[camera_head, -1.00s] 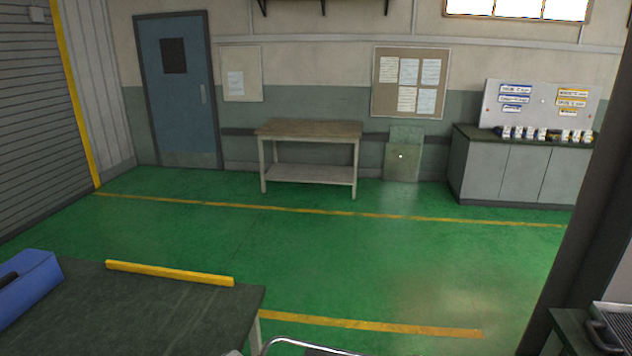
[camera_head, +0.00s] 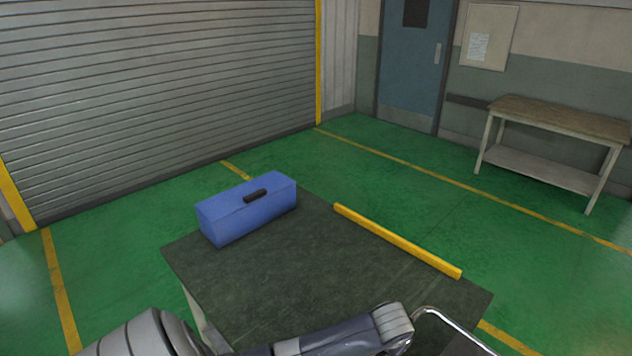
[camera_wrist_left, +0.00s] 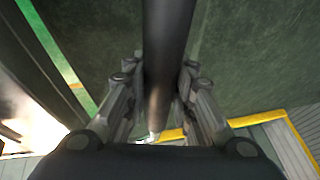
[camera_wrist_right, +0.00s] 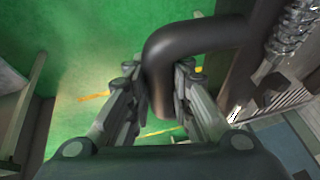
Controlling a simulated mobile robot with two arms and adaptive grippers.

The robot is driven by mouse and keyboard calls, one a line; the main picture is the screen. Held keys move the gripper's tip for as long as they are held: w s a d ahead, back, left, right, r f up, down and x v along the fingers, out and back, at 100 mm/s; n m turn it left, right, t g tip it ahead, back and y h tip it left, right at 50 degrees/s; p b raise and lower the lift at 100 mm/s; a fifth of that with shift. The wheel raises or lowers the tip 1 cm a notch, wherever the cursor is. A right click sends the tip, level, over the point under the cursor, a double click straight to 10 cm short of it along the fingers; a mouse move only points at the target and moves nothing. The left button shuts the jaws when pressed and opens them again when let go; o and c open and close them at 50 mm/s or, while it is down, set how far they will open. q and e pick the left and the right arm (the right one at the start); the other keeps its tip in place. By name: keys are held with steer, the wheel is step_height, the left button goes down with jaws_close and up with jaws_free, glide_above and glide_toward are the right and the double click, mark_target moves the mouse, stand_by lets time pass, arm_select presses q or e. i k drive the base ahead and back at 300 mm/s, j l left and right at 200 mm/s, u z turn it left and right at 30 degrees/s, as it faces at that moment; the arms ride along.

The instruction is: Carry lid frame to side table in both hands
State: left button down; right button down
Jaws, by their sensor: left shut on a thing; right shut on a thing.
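My left gripper (camera_wrist_left: 161,72) is shut around a dark straight bar of the lid frame (camera_wrist_left: 168,28), seen in the left wrist view. My right gripper (camera_wrist_right: 157,75) is shut on a dark bent tube, a handle of the lid frame (camera_wrist_right: 200,38), in the right wrist view. Most of the frame is out of sight, and neither gripper shows clearly in the head view. A table with a dark green top (camera_head: 290,285), which may be the side table, stands in front of me. My left arm crosses its near edge in the head view.
A blue toolbox (camera_head: 230,215) sits at the table's far left and a yellow bar (camera_head: 395,240) lies along its far edge. The middle of the top is bare. A chrome tube (camera_head: 430,312) curves at the near right. A wooden workbench (camera_head: 565,122) stands against the wall.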

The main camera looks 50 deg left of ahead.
mark_target(328, 294)
steer(key=j, duration=0.8)
steer(key=i+j, duration=0.15)
steer(key=j, duration=0.7)
steer(key=j+u, duration=0.1)
steer(key=j, duration=0.7)
steer(key=i, duration=0.05)
